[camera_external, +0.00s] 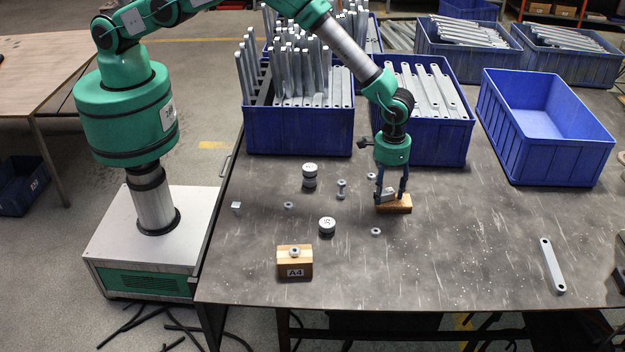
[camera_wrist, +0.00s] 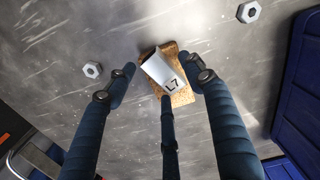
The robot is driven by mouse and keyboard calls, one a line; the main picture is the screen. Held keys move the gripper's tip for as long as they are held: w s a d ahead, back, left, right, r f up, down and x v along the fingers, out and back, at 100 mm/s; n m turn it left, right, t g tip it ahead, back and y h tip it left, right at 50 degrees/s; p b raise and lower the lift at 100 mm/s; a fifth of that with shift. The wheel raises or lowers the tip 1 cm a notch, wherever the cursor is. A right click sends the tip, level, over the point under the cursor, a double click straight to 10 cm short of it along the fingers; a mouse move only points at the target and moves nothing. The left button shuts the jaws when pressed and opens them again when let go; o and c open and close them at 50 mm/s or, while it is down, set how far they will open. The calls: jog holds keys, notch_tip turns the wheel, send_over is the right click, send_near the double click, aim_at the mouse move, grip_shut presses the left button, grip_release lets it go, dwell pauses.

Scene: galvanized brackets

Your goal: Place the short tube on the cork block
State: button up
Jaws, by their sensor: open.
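The short tube (camera_external: 387,195) is a small light-grey piece on the brown cork block (camera_external: 402,207) in the external view. The wrist view shows the tube (camera_wrist: 158,70) with a label reading "L7", over the speckled cork block (camera_wrist: 182,97). The tube looks slanted across the block; I cannot tell whether it lies fully flat. My gripper (camera_external: 391,193) points down over the block. In the wrist view its dark fingers (camera_wrist: 160,75) are spread around the tube, with visible gaps at the two side fingers. The third finger's tip overlaps the tube's near end; contact is unclear.
Blue bins with metal brackets (camera_external: 300,130) stand behind my gripper; an empty blue bin (camera_external: 520,150) is at right. Black-and-grey cylinders (camera_external: 310,176), a bolt (camera_external: 341,189), several nuts and a block marked "A4" (camera_external: 295,268) lie left. A flat bracket (camera_external: 552,266) lies right.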

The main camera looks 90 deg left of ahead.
aim_at(386, 193)
jog(key=shift+r, duration=0.15)
notch_tip(386, 193, up, 12)
jog(key=p, duration=0.1)
dwell(0.6)
dwell(0.5)
